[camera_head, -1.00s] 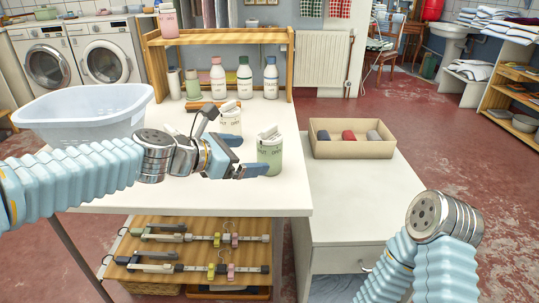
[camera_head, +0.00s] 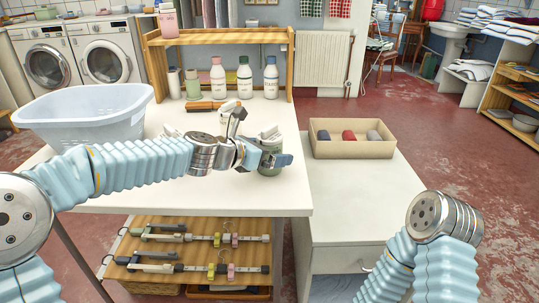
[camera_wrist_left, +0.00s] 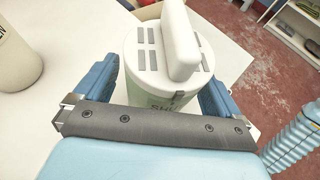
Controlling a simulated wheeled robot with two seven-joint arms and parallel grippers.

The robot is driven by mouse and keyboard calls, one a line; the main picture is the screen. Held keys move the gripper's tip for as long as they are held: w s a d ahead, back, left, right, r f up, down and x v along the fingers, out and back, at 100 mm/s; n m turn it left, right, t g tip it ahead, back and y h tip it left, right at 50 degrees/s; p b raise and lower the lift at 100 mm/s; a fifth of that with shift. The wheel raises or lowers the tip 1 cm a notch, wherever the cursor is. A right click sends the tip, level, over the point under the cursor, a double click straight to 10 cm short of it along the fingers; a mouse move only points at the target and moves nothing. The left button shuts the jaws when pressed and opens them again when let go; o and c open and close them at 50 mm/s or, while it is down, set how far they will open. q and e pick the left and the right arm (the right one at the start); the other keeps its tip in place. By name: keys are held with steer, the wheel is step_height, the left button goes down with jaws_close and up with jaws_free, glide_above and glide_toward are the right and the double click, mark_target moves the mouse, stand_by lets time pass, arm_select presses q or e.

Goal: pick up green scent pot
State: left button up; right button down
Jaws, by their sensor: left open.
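The green scent pot (camera_head: 271,146) stands upright near the right edge of the white table. It has a pale slotted lid with a raised white handle. My left gripper (camera_head: 274,160) is at the pot with its fingers open. In the left wrist view the pot (camera_wrist_left: 165,62) sits between the two blue fingers (camera_wrist_left: 160,80), one on each side, with a small gap visible at the left finger. The lower part of the pot is hidden behind the gripper's palm. My right gripper is out of view; only part of that arm shows.
Several bottles (camera_head: 245,80) stand under the wooden shelf (camera_head: 220,37) behind. A grey laundry basket (camera_head: 85,115) is at the left. A cardboard tray (camera_head: 350,149) with rolls sits on the lower cabinet at the right.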

mark_target(270, 141)
arm_select(q)
steer(key=shift+c, duration=0.5)
steer(key=c, duration=1)
step_height(270, 141, up, 10)
steer(key=shift+r, duration=0.1)
step_height(270, 141, down, 7)
steer(key=shift+f, duration=0.1)
steer(key=shift+f, duration=0.1)
steer(key=shift+f, duration=1.2)
